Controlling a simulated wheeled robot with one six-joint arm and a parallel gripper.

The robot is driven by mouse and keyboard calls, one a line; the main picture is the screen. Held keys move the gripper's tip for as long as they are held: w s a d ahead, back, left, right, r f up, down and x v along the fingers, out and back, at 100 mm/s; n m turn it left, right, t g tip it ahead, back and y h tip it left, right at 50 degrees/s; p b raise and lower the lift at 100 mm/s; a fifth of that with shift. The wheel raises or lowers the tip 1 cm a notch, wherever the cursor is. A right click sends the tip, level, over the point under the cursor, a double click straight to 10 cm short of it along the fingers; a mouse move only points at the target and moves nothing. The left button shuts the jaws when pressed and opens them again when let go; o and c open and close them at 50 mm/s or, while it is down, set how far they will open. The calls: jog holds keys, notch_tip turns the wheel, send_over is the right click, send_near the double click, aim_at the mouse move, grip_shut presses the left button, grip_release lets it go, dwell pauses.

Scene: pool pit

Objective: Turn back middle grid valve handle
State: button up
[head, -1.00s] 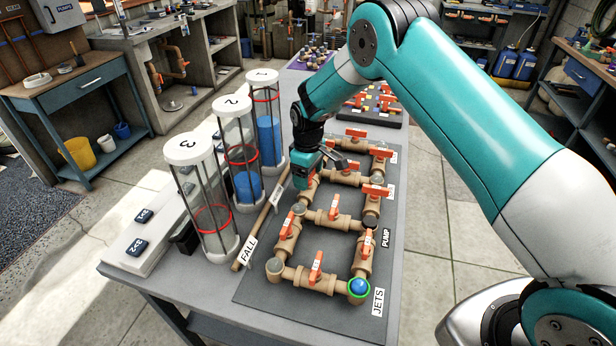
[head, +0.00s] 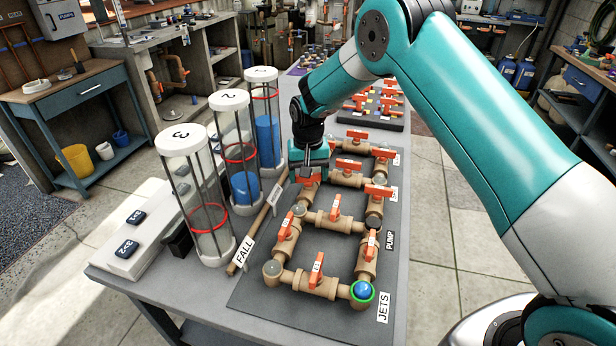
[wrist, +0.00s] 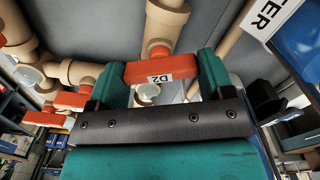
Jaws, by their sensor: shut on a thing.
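My gripper (head: 310,178) is low over the left side of the brown pipe grid (head: 336,221), behind its middle. In the wrist view its two teal fingers (wrist: 161,78) are on either side of an orange valve handle labelled D2 (wrist: 150,72), shut on it. The handle lies across between the fingers on a tan valve body (wrist: 162,35). In the head view only a bit of this handle shows under the gripper. Another orange handle (head: 348,164) lies crosswise just to the right. I cannot tell from the head view which label each back handle bears.
Three clear cylinders (head: 236,160) stand close on the left, beside a wooden strip with a FALL sign (head: 244,250). More orange handles (head: 336,208) stand on the front pipes. A blue ball (head: 363,290) sits at the front right corner by JETS. A board with small valves (head: 372,112) lies behind.

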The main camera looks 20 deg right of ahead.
jog(key=m+b, duration=0.1)
jog(key=m, duration=0.3)
jog(key=shift+m, duration=0.3)
dwell(0.4)
jog(key=o, duration=0.9)
notch_tip(320, 180, up, 18)
jog(key=shift+f+b, duration=0.25)
jog(key=shift+b, duration=0.95)
